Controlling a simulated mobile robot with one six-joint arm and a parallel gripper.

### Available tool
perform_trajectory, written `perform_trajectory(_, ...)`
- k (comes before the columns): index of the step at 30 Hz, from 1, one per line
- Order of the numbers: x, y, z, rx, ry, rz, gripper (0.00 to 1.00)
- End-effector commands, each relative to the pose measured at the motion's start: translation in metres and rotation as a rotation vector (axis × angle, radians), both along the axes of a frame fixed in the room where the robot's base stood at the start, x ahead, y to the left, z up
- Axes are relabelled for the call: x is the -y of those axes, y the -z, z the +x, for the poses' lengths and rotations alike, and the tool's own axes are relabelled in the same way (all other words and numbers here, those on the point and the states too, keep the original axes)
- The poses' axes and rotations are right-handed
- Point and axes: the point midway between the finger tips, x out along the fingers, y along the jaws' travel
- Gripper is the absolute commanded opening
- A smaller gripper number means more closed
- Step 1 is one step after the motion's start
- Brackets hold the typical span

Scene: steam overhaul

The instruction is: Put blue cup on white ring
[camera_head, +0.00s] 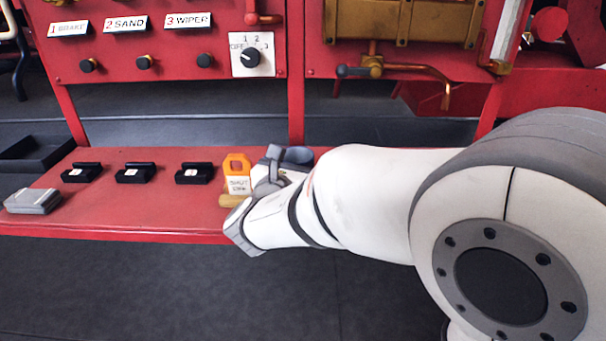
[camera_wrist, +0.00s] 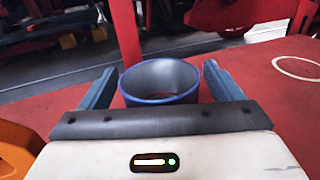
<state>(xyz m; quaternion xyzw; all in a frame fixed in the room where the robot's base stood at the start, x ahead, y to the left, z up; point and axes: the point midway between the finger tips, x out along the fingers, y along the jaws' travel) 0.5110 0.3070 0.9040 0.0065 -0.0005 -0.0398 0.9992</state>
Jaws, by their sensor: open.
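The blue cup (camera_wrist: 161,82) stands on the red table between the two fingers of my gripper (camera_wrist: 160,74) in the wrist view. The fingers are open, one on each side of it; I cannot tell whether either touches it. Its dark blue rim and hollow inside show, while its lower part is hidden by the gripper body. In the head view, part of the cup (camera_head: 298,154) shows behind my gripper (camera_head: 274,166). The white ring (camera_wrist: 298,68) is a flat outline on the red table to the right of the cup, cut by the frame edge; nothing stands on the visible part.
An orange and white lockout tag (camera_head: 238,176) stands just left of my gripper. Several small black holders (camera_head: 135,173) and a grey box (camera_head: 33,201) are farther left on the red table (camera_head: 100,215). A red panel (camera_head: 170,50) with knobs rises behind.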

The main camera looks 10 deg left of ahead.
Motion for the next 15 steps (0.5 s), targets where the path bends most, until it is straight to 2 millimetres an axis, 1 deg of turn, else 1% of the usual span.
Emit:
perform_trajectory(1,0.0009,0.001,0.0046,-0.001,0.001,0.0,0.86)
perform_trajectory(3,0.0011,0.0007,0.0074,-0.001,0.001,-0.001,0.86)
perform_trajectory(9,0.0006,0.0,0.0074,-0.001,0.0,-0.001,0.86)
perform_trajectory(15,0.0005,-0.0001,0.0071,-0.001,-0.001,0.0,0.7)
